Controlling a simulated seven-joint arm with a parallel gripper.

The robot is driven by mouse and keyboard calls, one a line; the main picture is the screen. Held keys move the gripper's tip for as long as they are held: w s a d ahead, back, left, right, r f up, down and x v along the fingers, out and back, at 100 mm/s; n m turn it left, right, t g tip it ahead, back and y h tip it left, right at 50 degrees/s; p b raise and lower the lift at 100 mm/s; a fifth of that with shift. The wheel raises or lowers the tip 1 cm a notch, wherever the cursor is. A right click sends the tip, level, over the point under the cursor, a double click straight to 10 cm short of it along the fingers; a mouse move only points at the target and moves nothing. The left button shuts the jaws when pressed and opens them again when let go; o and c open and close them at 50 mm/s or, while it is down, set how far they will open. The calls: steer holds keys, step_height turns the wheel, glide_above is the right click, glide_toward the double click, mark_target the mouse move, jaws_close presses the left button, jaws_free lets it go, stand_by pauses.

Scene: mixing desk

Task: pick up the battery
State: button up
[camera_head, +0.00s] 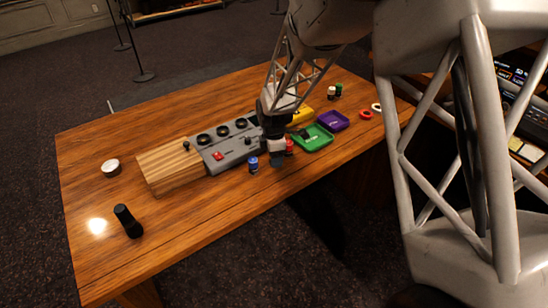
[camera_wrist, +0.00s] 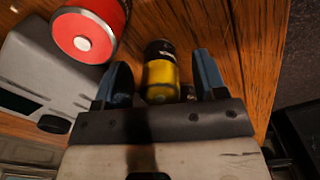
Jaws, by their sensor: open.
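The battery looks to be the yellow cylinder with a black end (camera_wrist: 161,72) in the wrist view. It lies between the two blue-grey fingers of my gripper (camera_wrist: 162,64), with a gap showing on each side, wider on the right. The fingers are open. In the head view my gripper (camera_head: 277,158) points down low over the front side of the table, just right of a small blue can (camera_head: 253,164). The battery cannot be made out there; my gripper seems to hide it.
A red cylinder (camera_wrist: 87,32) stands close left of the fingers in the wrist view. A grey control box (camera_head: 235,152) with black knobs adjoins a wooden block (camera_head: 168,168). Green (camera_head: 318,146) and purple (camera_head: 334,121) trays lie right. The table's front edge is near; its left front is mostly clear.

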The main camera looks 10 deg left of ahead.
steer(key=shift+c, duration=0.2)
steer(key=c, duration=1)
steer(key=shift+c, duration=0.2)
steer(key=shift+r, duration=0.15)
steer(key=shift+r, duration=0.5)
steer(key=shift+s+d+r, duration=0.1)
steer(key=shift+s+r, duration=0.1)
steer(key=shift+r, duration=0.4)
steer(key=shift+s+d+r, duration=0.1)
steer(key=shift+s+r, duration=0.05)
steer(key=shift+r, duration=0.45)
steer(key=s+d, duration=0.3)
steer(key=s, duration=0.4)
steer(key=s+d+r, duration=0.1)
steer(key=s+d, duration=0.2)
steer(key=s, duration=0.4)
steer(key=shift+r, duration=0.15)
steer(key=shift+w, duration=0.1)
